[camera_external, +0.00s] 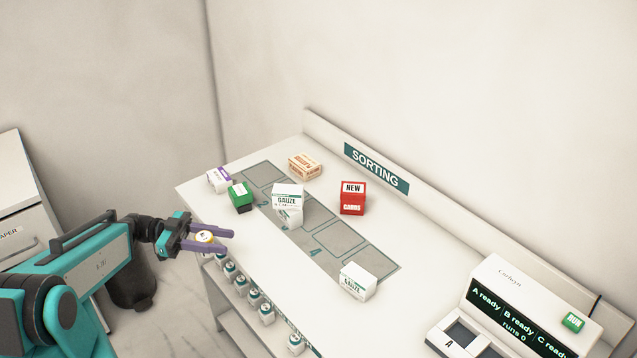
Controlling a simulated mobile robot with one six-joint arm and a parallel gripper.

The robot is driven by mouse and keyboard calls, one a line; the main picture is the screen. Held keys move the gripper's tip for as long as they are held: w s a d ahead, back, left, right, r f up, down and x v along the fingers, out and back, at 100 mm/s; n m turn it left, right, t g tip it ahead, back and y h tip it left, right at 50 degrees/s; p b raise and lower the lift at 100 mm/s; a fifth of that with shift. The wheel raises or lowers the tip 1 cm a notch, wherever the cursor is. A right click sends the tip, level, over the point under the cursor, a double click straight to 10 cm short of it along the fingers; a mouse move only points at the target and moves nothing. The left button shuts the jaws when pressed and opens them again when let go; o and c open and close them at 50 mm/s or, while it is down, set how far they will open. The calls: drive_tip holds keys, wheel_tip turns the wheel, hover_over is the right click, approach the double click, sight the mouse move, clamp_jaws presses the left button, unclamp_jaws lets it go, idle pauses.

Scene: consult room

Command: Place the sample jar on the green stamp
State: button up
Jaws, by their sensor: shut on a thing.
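My gripper (218,241) is at the left front edge of the white sorting table (240,262). Its purple fingers are shut on a small jar (205,237) with a white and yellow top, which I take as the sample jar. The jar's lower part is mostly hidden by the near finger. A green block with a white label (240,196) sits on the table beyond my gripper, near the left end; it may be the green stamp. The jar is apart from it.
Gauze boxes (288,197) (357,281), a red cards box (352,203), an orange-white box (305,166) and a purple-white box (220,180) stand on the table. A grey marked strip (340,240) crosses it. Several small jars (254,299) line a shelf below. A console (525,310) stands right.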

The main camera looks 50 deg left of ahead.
drive_tip(key=w+a+r+t+b, duration=0.1)
drive_tip(key=w+a+r+b, duration=0.4)
drive_tip(key=a+b, duration=0.4)
drive_tip(key=r+b, duration=0.1)
drive_tip(key=b, duration=0.5)
drive_tip(key=shift+w+r+n+y, duration=0.3)
drive_tip(key=shift+w+n+y, duration=0.1)
drive_tip(key=shift+w+a, duration=0.1)
drive_tip(key=p, duration=0.5)
hover_over(241, 198)
drive_tip(key=w, duration=0.3)
drive_tip(key=shift+w+f, duration=0.2)
drive_tip(key=shift+f, duration=0.6)
drive_tip(key=shift+w+a+f+p, duration=0.1)
drive_tip(key=shift+w+f+p, duration=0.1)
drive_tip(key=shift+f+p, duration=0.6)
drive_tip(key=shift+w+a+f+p, duration=0.15)
drive_tip(key=shift+f+p, duration=0.35)
drive_tip(key=shift+f, duration=0.5)
